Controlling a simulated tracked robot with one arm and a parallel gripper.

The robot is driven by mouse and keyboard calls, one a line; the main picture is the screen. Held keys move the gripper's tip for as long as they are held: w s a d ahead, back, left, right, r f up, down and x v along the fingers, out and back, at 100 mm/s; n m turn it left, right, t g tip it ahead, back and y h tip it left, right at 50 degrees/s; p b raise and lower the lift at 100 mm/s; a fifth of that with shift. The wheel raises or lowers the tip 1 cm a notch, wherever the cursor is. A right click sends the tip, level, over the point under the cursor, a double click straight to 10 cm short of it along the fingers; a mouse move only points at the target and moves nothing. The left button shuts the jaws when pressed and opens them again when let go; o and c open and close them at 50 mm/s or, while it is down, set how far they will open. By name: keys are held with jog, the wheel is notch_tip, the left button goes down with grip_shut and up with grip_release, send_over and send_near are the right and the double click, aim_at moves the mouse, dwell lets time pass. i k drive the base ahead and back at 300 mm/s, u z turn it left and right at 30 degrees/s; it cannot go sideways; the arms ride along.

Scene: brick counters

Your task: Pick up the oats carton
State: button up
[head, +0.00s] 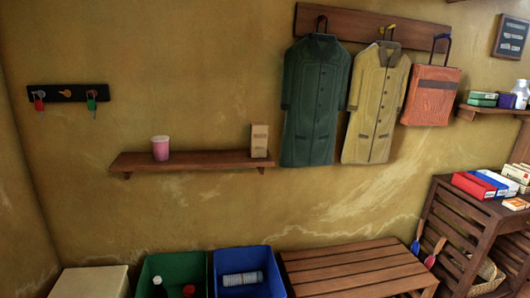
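A small beige carton (259,141) stands upright at the right end of the wall shelf (200,160), left of the green coat. It may be the oats carton, but its label is too small to read. More small boxes (503,176) lie on the slatted wooden stand at the right, and their labels are also unreadable. My gripper is not in view.
A pink cup (160,148) stands on the same shelf. Below are a green bin (175,262), a blue bin (240,260), a slatted bench (350,268) and a pale box (92,283). Coats (314,100) hang right of the shelf.

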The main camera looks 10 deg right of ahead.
aim_at(259, 130)
jog(key=u, duration=0.15)
jog(key=k, duration=0.3)
jog(key=z, duration=0.75)
jog(key=i, duration=2.3)
jog(key=u, duration=0.55)
